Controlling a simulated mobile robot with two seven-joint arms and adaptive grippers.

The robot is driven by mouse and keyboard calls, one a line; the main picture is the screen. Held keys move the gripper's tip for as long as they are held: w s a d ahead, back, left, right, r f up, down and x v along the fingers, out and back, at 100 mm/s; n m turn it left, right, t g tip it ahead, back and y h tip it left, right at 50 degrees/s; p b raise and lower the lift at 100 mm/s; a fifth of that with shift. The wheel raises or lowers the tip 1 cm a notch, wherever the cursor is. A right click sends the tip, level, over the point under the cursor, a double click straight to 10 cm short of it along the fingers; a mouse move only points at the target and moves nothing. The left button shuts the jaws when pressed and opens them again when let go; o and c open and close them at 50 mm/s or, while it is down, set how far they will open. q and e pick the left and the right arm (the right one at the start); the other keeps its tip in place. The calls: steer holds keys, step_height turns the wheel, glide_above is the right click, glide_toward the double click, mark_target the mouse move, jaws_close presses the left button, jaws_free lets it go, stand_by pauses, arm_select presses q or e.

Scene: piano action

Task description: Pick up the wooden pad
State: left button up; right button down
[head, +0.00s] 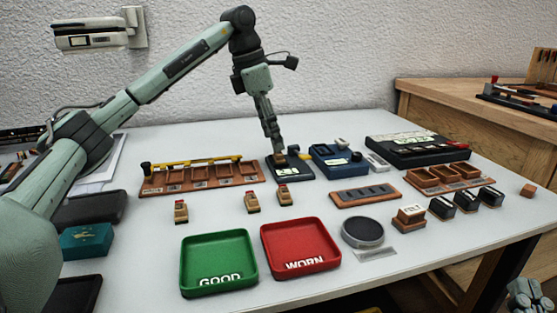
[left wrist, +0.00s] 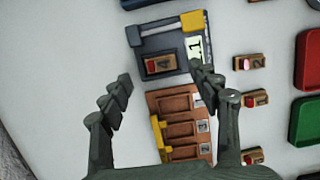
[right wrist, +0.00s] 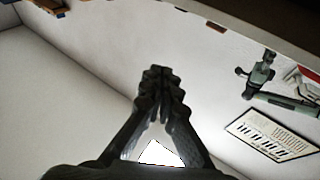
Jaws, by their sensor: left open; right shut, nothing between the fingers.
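A small wooden pad (left wrist: 160,65) with a red patch and the number 4 lies on a dark gauge (left wrist: 150,40) with a yellow part and a display. In the head view the gauge (head: 291,172) stands at the table's middle, the pad partly hidden by my left gripper (head: 277,148). The left wrist view shows the left gripper (left wrist: 160,76) open, its fingers on either side of the pad and apart from it. Several similar wooden pads, such as one numbered 2 (left wrist: 249,62), lie beside the gauge. My right gripper (right wrist: 157,78) is shut and empty, away from the table top.
A wooden rack (head: 200,178) with a yellow rail stands left of the gauge, a blue device (head: 335,160) close to its right. A green GOOD tray (head: 218,262) and red WORN tray (head: 300,247) are in front. A round dark disc (head: 362,232) lies right of them.

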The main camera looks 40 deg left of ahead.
mark_target(279, 157)
arm_select(q)
steer(key=x, duration=0.3)
steer(key=shift+w+d+f, duration=0.1)
steer(key=shift+d+f, duration=0.05)
steer(key=shift+f, duration=0.05)
arm_select(e)
steer(key=shift+s+d+r+t, duration=0.1)
steer(key=shift+s+r+t, duration=0.15)
steer(key=shift+r+t, duration=0.55)
steer(key=shift+r, duration=0.1)
arm_select(q)
steer(key=c, duration=1)
steer(key=shift+r, duration=0.2)
